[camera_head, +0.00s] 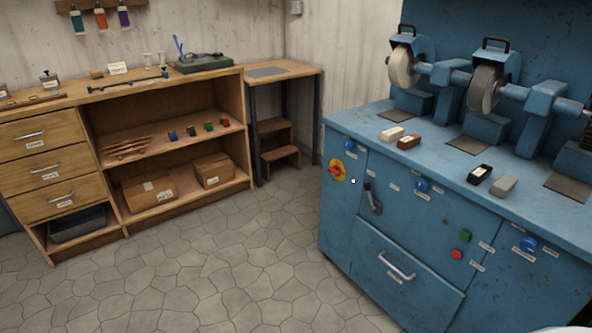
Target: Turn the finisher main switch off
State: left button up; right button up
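The finisher (350,230) is a large blue machine cabinet filling the right side of the head view. Its main switch (337,170) looks like a red rotary knob on a yellow plate, on the front panel near the left edge. The knob is small in view and I cannot tell its exact position. A blue knob (349,145) sits above it with a small label. Neither of my grippers shows in this view.
A green button (465,236), a red button (457,254), a black lever (373,198) and a drawer handle (397,265) are on the same front. Grinding wheels (404,66) stand on top. A wooden workbench (165,81) is at the left. The stone floor (232,262) between is clear.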

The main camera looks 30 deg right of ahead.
aim_at(335, 171)
jog(key=u, duration=0.35)
jog(key=i, duration=2.15)
jog(key=z, duration=0.7)
jog(key=i, duration=1.35)
jog(key=z, duration=1.75)
jog(key=i, duration=0.5)
jog(key=z, duration=0.4)
